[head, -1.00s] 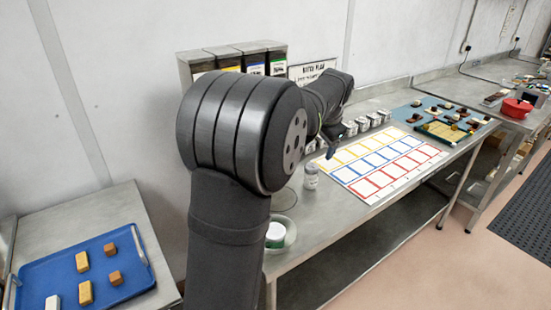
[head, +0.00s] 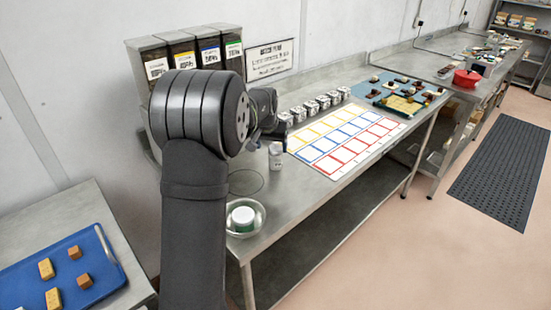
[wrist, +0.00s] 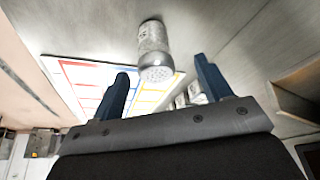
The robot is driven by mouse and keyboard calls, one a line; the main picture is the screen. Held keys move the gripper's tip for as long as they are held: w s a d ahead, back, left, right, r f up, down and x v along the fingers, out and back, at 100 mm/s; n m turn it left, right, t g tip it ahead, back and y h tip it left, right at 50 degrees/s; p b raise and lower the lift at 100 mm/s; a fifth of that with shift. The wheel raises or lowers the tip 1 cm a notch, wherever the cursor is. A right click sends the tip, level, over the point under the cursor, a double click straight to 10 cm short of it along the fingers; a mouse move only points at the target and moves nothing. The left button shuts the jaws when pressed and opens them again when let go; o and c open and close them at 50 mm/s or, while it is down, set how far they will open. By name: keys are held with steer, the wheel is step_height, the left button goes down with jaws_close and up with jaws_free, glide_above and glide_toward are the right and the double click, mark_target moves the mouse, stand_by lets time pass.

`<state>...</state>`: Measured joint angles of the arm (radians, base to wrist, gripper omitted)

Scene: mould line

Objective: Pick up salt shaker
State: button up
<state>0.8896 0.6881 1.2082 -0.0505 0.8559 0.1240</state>
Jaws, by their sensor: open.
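The salt shaker (head: 276,156) is a small silvery-grey cylinder standing on the steel bench, near the left end of the coloured grid sheet. In the wrist view the salt shaker (wrist: 153,48) shows its perforated top, lying ahead of and between my two fingertips. My gripper (wrist: 160,78) has its two dark blue fingers spread apart with nothing between them. In the head view my gripper (head: 283,124) is just above and behind the shaker, partly hidden by my arm.
The grid sheet (head: 345,134) lies right of the shaker, with a row of small white-labelled containers (head: 315,106) behind it. A metal bowl (head: 254,228) with a white-lidded tub stands in front. Tall labelled bins (head: 208,50) stand at the back. A blue tray (head: 100,262) is at lower left.

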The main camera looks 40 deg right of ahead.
mark_target(275, 155)
steer(key=shift+s+d+x, duration=0.1)
steer(key=shift+d+x, duration=0.05)
steer(key=shift+x, duration=1.6)
steer(key=shift+s+d+x, duration=0.1)
steer(key=shift+d+x, duration=0.1)
steer(key=shift+x, duration=1.5)
steer(key=shift+r, duration=0.1)
steer(key=shift+c, duration=0.4)
steer(key=c, duration=1)
